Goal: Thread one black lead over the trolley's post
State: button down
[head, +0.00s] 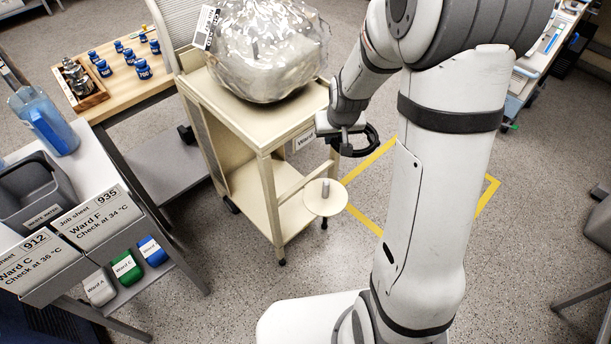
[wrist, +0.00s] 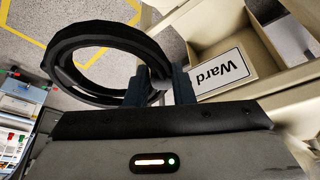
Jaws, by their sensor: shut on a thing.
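The black lead (head: 371,141) is a coiled ring. My gripper (head: 345,143) is shut on one side of it, beside the trolley's right edge. In the wrist view the lead (wrist: 66,62) loops out to the left from between the fingers of my gripper (wrist: 160,88). The cream trolley (head: 257,137) carries a low round plate (head: 313,207) at its front right corner. A short grey post (head: 326,188) stands upright on that plate. The lead is above the post and a little to its right in the picture, apart from it. I cannot make out the post in the wrist view.
A clear-wrapped bundle (head: 268,50) sits on the trolley's top. A "Ward" label (wrist: 222,72) is on the trolley's side. A bench with job sheets (head: 90,222) and bins stands at left. Yellow floor tape (head: 364,218) marks open floor beyond the plate.

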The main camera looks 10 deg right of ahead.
jog(key=s+a+f+b, duration=0.2)
jog(key=a+f+b, duration=0.5)
jog(key=a+f, duration=0.15)
jog(key=f+b, duration=1.1)
jog(key=shift+s+f, duration=0.2)
jog(key=c, duration=1.2)
grip_release()
jog(key=shift+o, duration=0.2)
jog(key=shift+r, duration=0.1)
jog(key=p+v, duration=0.3)
jog(key=v, duration=0.4)
jog(key=shift+s+r+p, duration=0.2)
jog(key=shift+r+p, duration=0.1)
jog(key=shift+a, duration=0.1)
